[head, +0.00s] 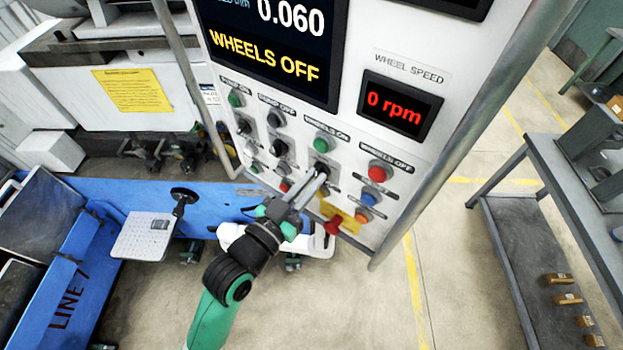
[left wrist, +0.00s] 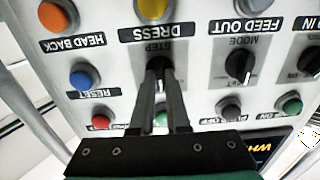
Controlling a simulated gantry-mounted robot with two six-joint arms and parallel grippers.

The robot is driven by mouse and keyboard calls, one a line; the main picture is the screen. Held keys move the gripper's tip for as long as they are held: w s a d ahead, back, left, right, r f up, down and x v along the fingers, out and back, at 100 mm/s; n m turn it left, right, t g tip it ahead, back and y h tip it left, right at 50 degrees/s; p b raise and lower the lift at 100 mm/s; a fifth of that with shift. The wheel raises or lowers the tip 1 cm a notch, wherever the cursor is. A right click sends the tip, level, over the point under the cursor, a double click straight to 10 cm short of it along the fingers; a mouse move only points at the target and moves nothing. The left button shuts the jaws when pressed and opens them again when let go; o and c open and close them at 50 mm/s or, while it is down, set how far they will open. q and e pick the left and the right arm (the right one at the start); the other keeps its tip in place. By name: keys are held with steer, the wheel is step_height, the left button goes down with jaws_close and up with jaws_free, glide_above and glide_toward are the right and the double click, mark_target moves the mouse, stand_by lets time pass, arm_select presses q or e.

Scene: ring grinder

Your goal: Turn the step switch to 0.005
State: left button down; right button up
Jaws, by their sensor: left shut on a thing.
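The control panel (head: 345,140) of the grinder stands ahead, with a display (head: 270,50) that reads 0.060 and WHEELS OFF. The step switch (left wrist: 159,65) is a black knob under an upside-down STEP label in the left wrist view. My left gripper (left wrist: 160,78) is shut on this knob, one finger on each side. In the head view the left gripper (head: 322,174) reaches up to the panel, and its fingers partly cover the knob. The switch's scale marks are too small or covered to read. My right gripper is not in view.
A MODE knob (left wrist: 239,66), a blue RESET button (left wrist: 84,76) and a yellow DRESS button (left wrist: 153,8) surround the switch. A red knob (head: 333,225) sticks out below. A rail runs down the panel's right side. A grey bench (head: 505,255) stands at right.

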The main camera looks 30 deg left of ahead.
arm_select(q)
steer(key=c, duration=0.9)
jaws_free()
steer(key=s+a+b, duration=0.2)
steer(key=s, duration=0.9)
steer(key=shift+s, duration=0.25)
